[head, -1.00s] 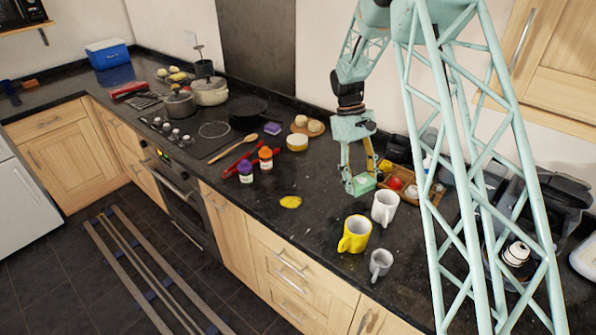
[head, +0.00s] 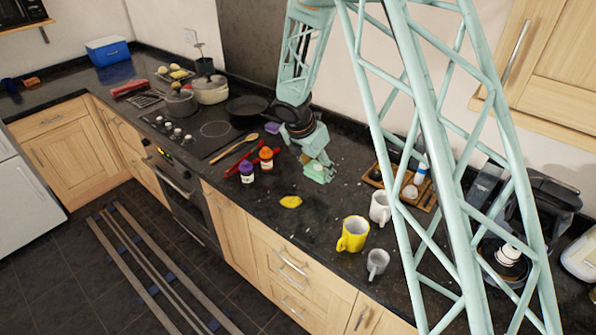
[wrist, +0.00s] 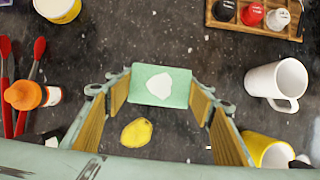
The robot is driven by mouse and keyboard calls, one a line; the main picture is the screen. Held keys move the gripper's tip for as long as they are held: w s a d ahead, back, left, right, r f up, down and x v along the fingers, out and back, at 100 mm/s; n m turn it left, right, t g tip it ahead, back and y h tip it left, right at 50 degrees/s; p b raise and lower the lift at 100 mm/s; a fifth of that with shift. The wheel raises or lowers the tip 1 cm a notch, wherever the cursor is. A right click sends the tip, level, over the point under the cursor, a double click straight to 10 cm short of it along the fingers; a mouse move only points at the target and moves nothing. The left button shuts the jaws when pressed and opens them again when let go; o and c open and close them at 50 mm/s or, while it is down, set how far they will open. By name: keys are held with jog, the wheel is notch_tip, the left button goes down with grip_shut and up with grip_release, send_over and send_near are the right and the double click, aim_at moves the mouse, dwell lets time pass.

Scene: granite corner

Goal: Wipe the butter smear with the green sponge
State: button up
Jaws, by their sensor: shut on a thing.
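The butter smear (head: 291,202) is a yellow patch on the dark speckled counter, near its front edge. It also shows in the wrist view (wrist: 137,131), just below the sponge in the picture. The green sponge (wrist: 157,80) is a pale green block with a white patch on its face. My gripper (wrist: 160,92) is shut on it, one finger at each side. In the head view, my gripper (head: 318,166) and the sponge are behind and to the right of the smear, apart from it. The sponge's height above the counter is hard to tell.
A yellow mug (head: 352,236), a white mug (head: 379,209) and a grey mug (head: 377,262) stand right of the smear. Counter around the smear is clear.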

jog(key=s+a+n+t+y, duration=0.1)
jog(key=s+a+n+y, duration=0.1)
jog(key=a+n, duration=0.3)
jog(key=shift+s+a+r+n+p, duration=0.2)
jog(key=shift+s+a+n+p, duration=0.15)
jog(key=shift+a, duration=0.65)
jog(key=shift+f, duration=0.1)
